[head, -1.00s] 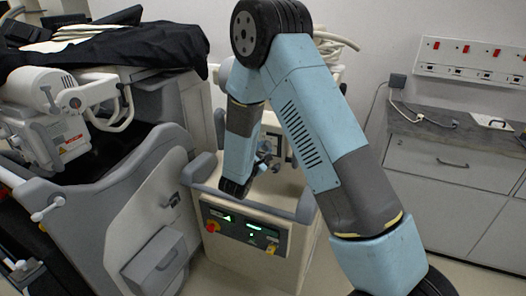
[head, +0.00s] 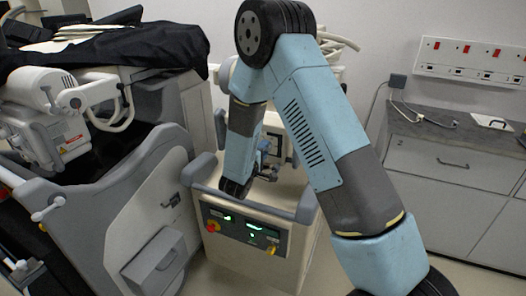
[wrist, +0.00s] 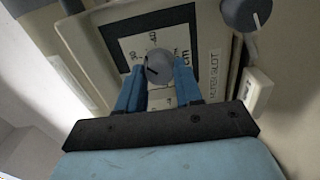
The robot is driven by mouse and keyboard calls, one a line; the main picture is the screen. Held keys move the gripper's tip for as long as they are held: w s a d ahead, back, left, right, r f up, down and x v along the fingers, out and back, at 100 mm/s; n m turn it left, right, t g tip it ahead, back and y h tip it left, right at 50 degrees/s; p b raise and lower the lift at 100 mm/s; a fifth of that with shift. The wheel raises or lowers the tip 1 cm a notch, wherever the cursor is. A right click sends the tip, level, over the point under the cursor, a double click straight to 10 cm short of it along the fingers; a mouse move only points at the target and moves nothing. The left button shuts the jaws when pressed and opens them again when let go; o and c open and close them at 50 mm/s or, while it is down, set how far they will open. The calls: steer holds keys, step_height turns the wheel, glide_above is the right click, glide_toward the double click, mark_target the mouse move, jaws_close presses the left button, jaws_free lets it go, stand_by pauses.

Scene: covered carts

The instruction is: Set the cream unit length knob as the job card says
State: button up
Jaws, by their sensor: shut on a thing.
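The length knob (wrist: 159,68) is a round grey dial with a short line on its face, on a white scale plate (wrist: 140,45) reading 30, 40 and "cm" in the wrist view. The line seems to point toward the lower left; its exact reading is unclear. My gripper (wrist: 158,76) has its blue fingers on either side of the knob and is shut on it. In the head view my gripper (head: 266,163) is at the cream unit (head: 250,261), and the knob is too small to make out. I cannot make out a job card.
A second grey knob (wrist: 247,12) with a white line is at the upper right in the wrist view, above a white block (wrist: 258,88). The cream unit's front panel (head: 244,231) has lit displays. A grey covered cart (head: 120,205) stands close on the left.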

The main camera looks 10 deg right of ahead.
steer(key=shift+s+f+m, duration=0.15)
steer(key=shift+f+m, duration=0.1)
steer(key=shift+m, duration=0.85)
steer(key=shift+f, duration=0.1)
steer(key=o, duration=0.8)
steer(key=shift+c, duration=0.2)
steer(key=shift+o, duration=1.4)
steer(key=shift+r, duration=0.2)
steer(key=v, duration=1.3)
steer(key=shift+s+a, duration=0.2)
steer(key=shift+s, duration=0.1)
steer(key=shift+f, duration=0.1)
